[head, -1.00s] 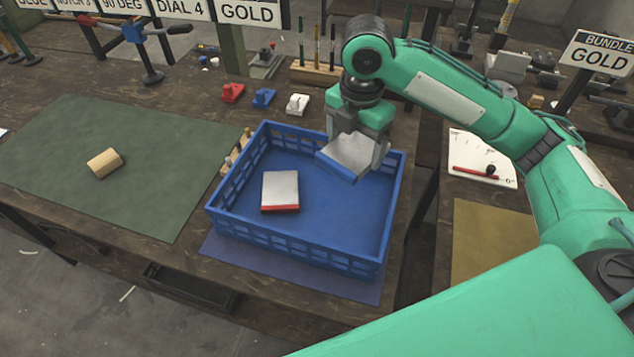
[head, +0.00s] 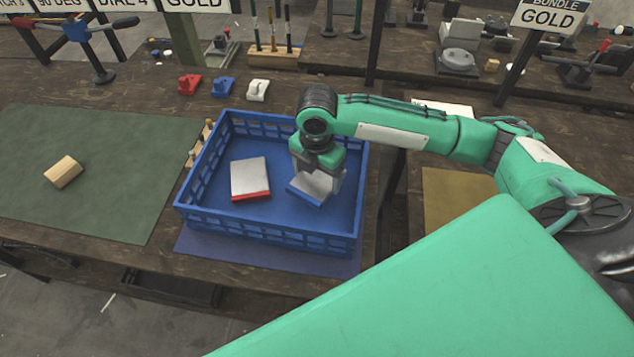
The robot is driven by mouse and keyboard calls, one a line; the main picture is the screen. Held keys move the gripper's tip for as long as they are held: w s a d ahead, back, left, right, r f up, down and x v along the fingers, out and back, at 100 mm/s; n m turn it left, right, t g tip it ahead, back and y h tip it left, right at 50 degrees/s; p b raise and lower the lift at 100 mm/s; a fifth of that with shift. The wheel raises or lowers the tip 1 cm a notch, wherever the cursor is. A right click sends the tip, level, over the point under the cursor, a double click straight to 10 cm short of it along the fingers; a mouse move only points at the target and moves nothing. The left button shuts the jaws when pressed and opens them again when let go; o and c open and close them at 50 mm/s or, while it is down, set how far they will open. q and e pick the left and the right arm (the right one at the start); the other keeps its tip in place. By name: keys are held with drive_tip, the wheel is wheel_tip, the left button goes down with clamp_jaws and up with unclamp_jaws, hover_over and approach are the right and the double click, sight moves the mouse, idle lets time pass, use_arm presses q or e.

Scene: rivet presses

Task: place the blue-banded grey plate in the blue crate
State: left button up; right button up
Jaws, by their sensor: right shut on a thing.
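The blue-banded grey plate (head: 312,187) is held in my right gripper (head: 318,178), low inside the blue crate (head: 183,208). Its blue band faces the front left. My right gripper is shut on it. I cannot tell whether the plate touches the crate floor. A red-banded grey plate (head: 250,177) lies on the crate floor just left of the held plate, with a small gap between them. My left gripper is not in view.
The crate stands on a blue mat (head: 262,253) on a wooden bench. Red (head: 189,84), blue (head: 223,87) and white (head: 258,89) small parts sit behind the crate.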

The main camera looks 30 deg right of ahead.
sight(317, 178)
wheel_tip(317, 178, down, 4)
drive_tip(key=shift+r, duration=0.25)
drive_tip(key=shift+f, duration=0.1)
drive_tip(key=o, duration=1.4)
drive_tip(key=shift+f, duration=0.1)
drive_tip(key=shift+c, duration=0.2)
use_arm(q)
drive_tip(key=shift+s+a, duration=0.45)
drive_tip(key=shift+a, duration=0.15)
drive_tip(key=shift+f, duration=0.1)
